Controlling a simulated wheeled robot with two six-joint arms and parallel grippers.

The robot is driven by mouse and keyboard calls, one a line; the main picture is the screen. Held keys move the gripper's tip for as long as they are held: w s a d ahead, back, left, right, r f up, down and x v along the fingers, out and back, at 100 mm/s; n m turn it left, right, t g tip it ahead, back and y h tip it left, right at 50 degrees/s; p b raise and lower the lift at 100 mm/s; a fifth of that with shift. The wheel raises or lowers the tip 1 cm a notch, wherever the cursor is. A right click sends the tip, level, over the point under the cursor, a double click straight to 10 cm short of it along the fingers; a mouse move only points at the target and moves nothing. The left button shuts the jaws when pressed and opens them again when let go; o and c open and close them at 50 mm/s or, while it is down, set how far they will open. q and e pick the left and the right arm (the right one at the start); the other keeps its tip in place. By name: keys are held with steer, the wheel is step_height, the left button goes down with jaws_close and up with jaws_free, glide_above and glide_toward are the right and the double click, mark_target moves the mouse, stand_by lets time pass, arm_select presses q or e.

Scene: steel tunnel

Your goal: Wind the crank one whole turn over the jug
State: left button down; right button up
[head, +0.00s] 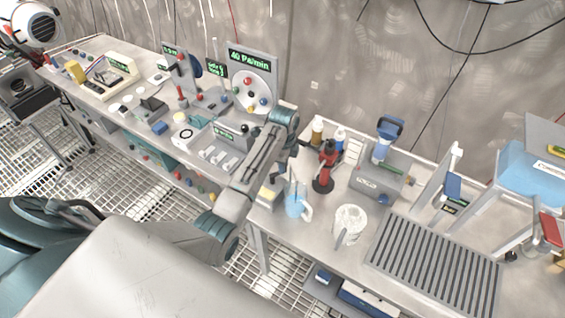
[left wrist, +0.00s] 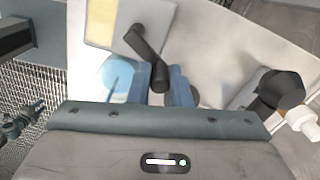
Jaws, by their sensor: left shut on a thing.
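The crank (left wrist: 148,52) shows in the left wrist view as a dark bent arm with a round hub at its upper end. Its lower end lies between the blue fingers of my left gripper (left wrist: 160,84), which is shut on it. In the head view my left gripper (head: 287,170) points down just above and behind the jug; the crank is mostly hidden there. The jug (head: 297,206) is pale blue with a handle on its right and stands upright on the bench. Its blue inside (left wrist: 118,78) shows left of the fingers in the wrist view. My right gripper is not in view.
A red and black device (head: 325,170) stands close right of the jug. A white cup (head: 349,225) and a slatted grey rack (head: 432,262) lie further right. A grey box (head: 377,182) stands behind. Left, another bench carries panels and a round dial (head: 250,92).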

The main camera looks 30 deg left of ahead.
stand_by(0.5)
arm_select(q)
steer(key=c, duration=1.3)
jaws_free()
steer(key=shift+d, duration=0.1)
